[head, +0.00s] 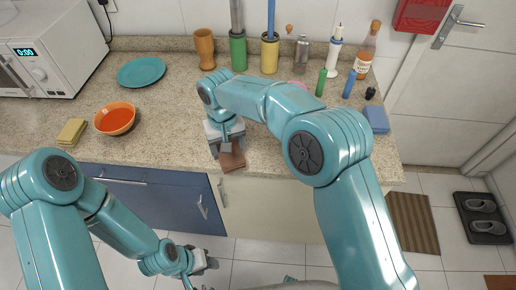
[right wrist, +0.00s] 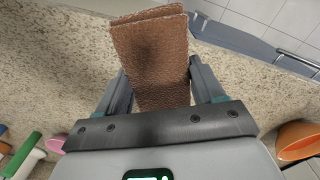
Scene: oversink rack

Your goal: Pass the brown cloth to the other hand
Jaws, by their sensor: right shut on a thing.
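The brown cloth (head: 232,161) hangs from my right gripper (head: 226,147) at the front edge of the counter. In the right wrist view the folded, textured cloth (right wrist: 155,60) sits between the two fingers of my right gripper (right wrist: 160,85), which is shut on it. Its far end sticks out past the fingertips. My left gripper (head: 207,262) is low in front of the cabinets, below and apart from the cloth. It is small and partly cut off at the bottom of the head view, so its opening is unclear.
The counter (head: 175,115) holds an orange bowl (head: 115,119), a yellow sponge (head: 72,132), a teal plate (head: 141,72) and a microwave (head: 45,45). Several canisters and bottles stand along the back. Blue (head: 150,190) and cream cabinet fronts are below. Floor is free in front.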

